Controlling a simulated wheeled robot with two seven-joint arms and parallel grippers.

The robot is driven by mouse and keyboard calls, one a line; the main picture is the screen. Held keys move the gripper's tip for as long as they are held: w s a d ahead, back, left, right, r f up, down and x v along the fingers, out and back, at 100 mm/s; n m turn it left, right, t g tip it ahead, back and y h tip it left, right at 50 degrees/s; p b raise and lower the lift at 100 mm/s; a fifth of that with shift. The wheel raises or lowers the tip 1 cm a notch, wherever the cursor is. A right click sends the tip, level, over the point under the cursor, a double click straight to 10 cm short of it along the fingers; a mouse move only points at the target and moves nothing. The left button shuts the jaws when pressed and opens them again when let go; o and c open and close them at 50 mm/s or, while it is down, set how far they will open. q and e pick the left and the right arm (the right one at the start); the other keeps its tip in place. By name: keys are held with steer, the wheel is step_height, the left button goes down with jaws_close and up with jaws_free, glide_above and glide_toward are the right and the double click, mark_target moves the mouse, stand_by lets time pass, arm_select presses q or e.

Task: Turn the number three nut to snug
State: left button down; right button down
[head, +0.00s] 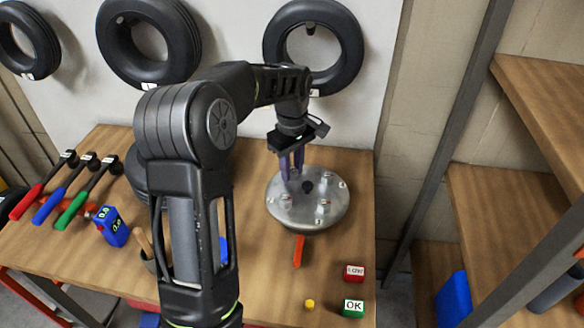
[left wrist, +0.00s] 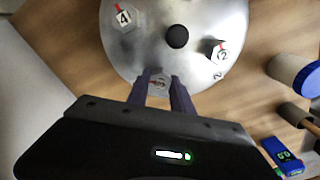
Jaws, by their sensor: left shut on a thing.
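A round silver hub plate (head: 308,216) lies on the wooden table with a black knob at its centre and several pale nuts around it. In the left wrist view the plate (left wrist: 180,20) shows a nut marked 4 (left wrist: 123,17) at upper left and a nut (left wrist: 215,50) at right, near a 2 on the plate. My left gripper (head: 291,173) points down at the plate's far left side. In the left wrist view its purple fingers (left wrist: 161,88) are shut on a nut (left wrist: 159,82), whose mark looks like 3 but is hard to read.
Torque wrenches with red, blue and green handles (head: 72,210) lie at left beside a blue device (head: 111,226). An orange strip (head: 298,251), a yellow piece (head: 309,304), a red block (head: 354,272) and a green OK block (head: 352,307) are in front. Shelves (head: 515,200) stand right.

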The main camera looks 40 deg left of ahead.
mark_target(292, 171)
arm_select(q)
steer(key=m, duration=0.5)
steer(key=shift+m, duration=2.5)
steer(key=c, duration=1.1)
jaws_free()
steer(key=shift+r, duration=0.1)
step_height(292, 171, up, 8)
steer(key=shift+f+b, duration=0.15)
steer(key=shift+b, duration=0.45)
